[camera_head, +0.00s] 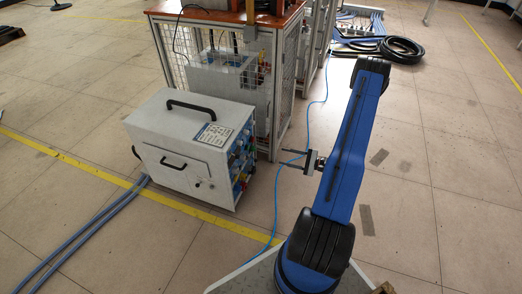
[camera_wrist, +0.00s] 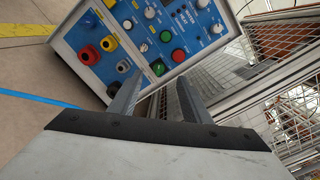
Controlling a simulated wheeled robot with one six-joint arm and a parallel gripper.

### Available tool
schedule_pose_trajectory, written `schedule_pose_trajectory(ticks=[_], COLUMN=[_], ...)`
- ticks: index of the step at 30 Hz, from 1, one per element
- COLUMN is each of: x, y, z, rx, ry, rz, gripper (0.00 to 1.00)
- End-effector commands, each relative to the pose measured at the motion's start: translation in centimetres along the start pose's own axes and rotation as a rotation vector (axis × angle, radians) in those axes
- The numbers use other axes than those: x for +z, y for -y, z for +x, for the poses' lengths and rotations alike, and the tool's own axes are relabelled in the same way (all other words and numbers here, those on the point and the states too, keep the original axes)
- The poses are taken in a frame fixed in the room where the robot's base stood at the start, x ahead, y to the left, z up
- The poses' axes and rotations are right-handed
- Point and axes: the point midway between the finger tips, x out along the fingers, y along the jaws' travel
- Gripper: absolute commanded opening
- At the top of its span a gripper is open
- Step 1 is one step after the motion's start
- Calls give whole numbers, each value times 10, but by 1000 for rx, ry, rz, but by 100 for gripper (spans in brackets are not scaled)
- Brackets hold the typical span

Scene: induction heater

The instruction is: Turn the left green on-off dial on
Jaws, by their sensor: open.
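The white heater box (camera_head: 180,150) stands on the floor, its blue control panel (camera_head: 240,155) facing right towards my gripper (camera_head: 285,157). In the wrist view the panel is tilted and close, with a green dial (camera_wrist: 166,36) and a lower green dial (camera_wrist: 158,68), a red knob (camera_wrist: 178,55) beside them. I cannot tell which green dial is the left on-off one or how it is set. My gripper (camera_wrist: 158,82) is open and empty. Its fingers point at the panel's lower part, and the lower green dial shows between and beyond the fingertips, apparently untouched.
Red, yellow and blue sockets (camera_wrist: 109,43) sit on the panel's left. A wire-mesh caged table (camera_head: 285,70) stands right behind the box. A thin blue cable (camera_head: 278,195) runs along the floor, and blue hoses (camera_head: 90,235) lie at left.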

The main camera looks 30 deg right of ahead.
Motion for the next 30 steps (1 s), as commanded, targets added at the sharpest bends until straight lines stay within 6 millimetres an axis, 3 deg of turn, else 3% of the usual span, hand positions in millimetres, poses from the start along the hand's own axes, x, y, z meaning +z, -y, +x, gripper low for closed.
schedule_pose_trajectory(ticks=[5,11,30], x=[-15,-17,-19], y=[-11,-12,-7], z=[-9,2,101], rx=[-43,-47,-45], ry=[-28,-30,-28], rz=[13,14,13], gripper=[44,44,44])
